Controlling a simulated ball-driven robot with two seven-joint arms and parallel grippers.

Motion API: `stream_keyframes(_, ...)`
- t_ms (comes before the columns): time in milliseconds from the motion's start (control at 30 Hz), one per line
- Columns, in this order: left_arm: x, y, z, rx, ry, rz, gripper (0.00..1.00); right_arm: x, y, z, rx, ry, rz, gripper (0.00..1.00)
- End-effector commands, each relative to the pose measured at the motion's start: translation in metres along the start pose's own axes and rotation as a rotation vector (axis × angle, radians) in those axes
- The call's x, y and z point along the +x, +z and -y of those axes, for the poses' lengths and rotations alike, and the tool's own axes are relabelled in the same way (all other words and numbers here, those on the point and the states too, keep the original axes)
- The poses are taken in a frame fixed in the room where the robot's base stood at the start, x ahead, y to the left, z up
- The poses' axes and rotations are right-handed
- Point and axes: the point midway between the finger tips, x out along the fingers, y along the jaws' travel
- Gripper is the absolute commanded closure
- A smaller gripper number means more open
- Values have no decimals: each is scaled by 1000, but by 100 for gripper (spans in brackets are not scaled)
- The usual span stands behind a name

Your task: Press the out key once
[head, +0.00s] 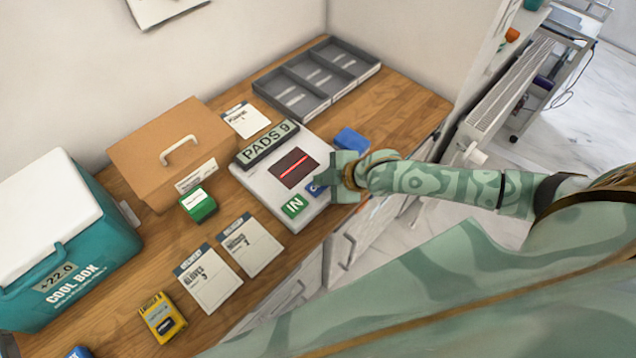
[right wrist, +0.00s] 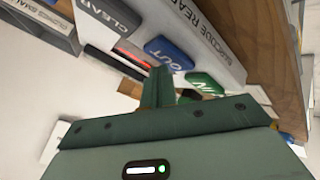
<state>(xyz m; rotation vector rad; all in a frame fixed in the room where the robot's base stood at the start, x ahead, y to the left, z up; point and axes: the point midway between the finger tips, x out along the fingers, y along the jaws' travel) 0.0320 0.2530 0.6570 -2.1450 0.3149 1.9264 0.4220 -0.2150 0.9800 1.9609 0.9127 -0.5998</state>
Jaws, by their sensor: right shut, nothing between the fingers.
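The barcode reader (head: 262,188) is a light grey box on the wooden counter, with a "PADS 9" display and a dark window with a red line. Its blue OUT key (head: 315,187) is partly hidden behind my right gripper (head: 338,179). The green IN key (head: 294,206) lies to its left. In the right wrist view, the OUT key (right wrist: 168,53) sits between the grey CLEAR key (right wrist: 108,16) and the green IN key (right wrist: 204,84). My right gripper's closed fingers (right wrist: 158,80) are empty and right by the OUT key; I cannot tell whether they touch it. My left gripper is not in view.
A blue box (head: 352,141) lies beside the reader, close to my right gripper. A grey divided tray (head: 318,103) is behind. A cardboard box (head: 150,150), a green box (head: 198,205), cards and a teal cool box (head: 95,235) stand left.

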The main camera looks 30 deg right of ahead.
Motion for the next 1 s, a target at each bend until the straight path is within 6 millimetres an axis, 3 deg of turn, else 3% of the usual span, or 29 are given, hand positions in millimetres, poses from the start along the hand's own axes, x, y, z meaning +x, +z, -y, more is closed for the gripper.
stream_keyframes(1000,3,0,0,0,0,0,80,6,5,4,-1,1,1,100)
